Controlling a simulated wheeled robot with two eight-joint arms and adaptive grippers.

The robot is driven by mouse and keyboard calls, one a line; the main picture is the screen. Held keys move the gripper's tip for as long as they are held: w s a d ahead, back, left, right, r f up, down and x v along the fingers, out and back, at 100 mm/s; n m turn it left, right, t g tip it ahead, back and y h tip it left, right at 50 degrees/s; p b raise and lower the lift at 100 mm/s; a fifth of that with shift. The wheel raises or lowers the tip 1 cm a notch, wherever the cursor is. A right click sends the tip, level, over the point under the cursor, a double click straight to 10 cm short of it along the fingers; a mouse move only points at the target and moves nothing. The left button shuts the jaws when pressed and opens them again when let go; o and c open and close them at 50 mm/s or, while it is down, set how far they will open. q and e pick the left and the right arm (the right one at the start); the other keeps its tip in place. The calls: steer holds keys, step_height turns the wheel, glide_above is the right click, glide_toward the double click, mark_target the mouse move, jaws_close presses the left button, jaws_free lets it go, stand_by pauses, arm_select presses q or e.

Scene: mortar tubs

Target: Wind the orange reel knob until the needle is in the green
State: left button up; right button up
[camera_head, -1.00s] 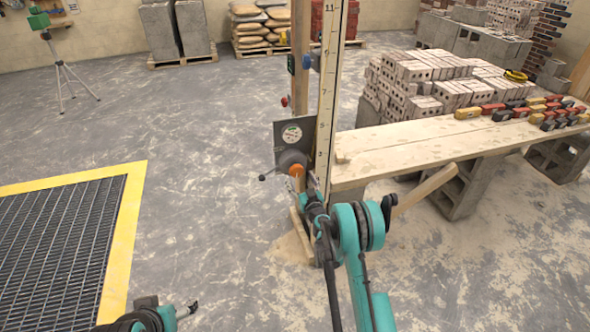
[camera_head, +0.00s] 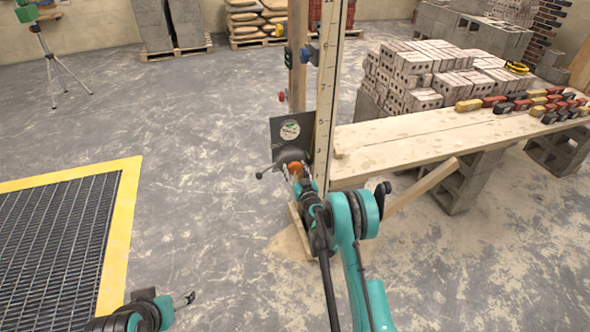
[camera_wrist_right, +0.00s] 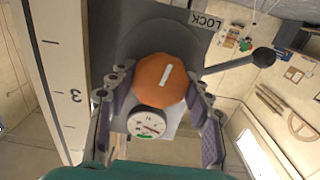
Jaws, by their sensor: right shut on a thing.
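The orange knob (camera_head: 295,167) sits on a dark plate (camera_head: 277,131) fixed to the upright timber staff. In the right wrist view the orange knob (camera_wrist_right: 158,86) carries a white mark slanting up to the right. My right gripper (camera_wrist_right: 160,88) is shut on it, one finger on each side; the right gripper (camera_head: 297,177) also shows in the head view. The round white gauge (camera_wrist_right: 148,122) has green and red parts; I cannot tell surely where its needle points. My left gripper (camera_head: 188,299) is low at the left, away from the plate.
A lever with a black ball (camera_wrist_right: 262,56) sticks out beside the knob, near a LOCK label (camera_wrist_right: 206,21). A numbered staff (camera_head: 325,100) stands close on the right. A plank bench (camera_head: 430,140) with bricks lies right. Open floor lies left, beyond it a yellow-edged grate (camera_head: 130,200).

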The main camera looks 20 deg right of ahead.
steer(key=m, duration=1.1)
steer(key=shift+d+m, duration=0.1)
steer(key=shift+m, duration=0.2)
stand_by(0.4)
steer(key=o, duration=1.2)
steer(key=shift+w, duration=0.1)
steer(key=s, duration=0.7)
steer(key=shift+s+d, duration=0.15)
steer(key=shift+s, duration=0.1)
